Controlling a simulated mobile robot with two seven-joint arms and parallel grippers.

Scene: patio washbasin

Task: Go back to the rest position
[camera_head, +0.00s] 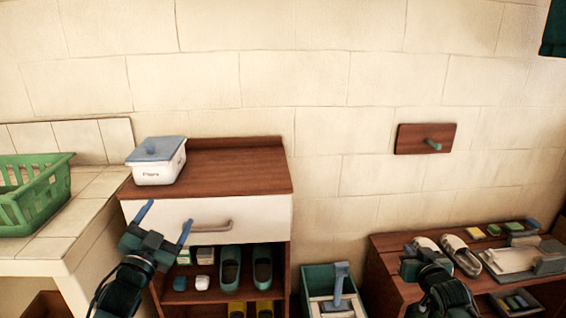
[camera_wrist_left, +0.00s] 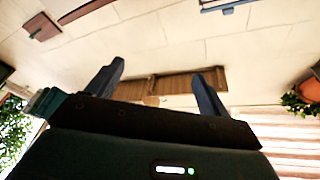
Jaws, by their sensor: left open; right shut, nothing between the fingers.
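My left gripper (camera_head: 166,222) is open and empty in the head view, in front of the white drawer (camera_head: 205,214) of the wooden cabinet (camera_head: 240,172). Its two blue fingers stand apart, and they also show spread in the left wrist view (camera_wrist_left: 160,85). My right gripper (camera_head: 422,246) is at the lower right, in front of the low wooden bench. It is shut with nothing visible in it, and its fingertips are hard to make out.
A white box with a blue lid (camera_head: 158,161) stands on the cabinet. A green basket (camera_head: 34,193) sits on the tiled counter at left. Shoes (camera_head: 246,267) fill the open shelf. A green bin (camera_head: 319,283) stands between cabinet and bench (camera_head: 385,266). A wall hook (camera_head: 426,139) is at right.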

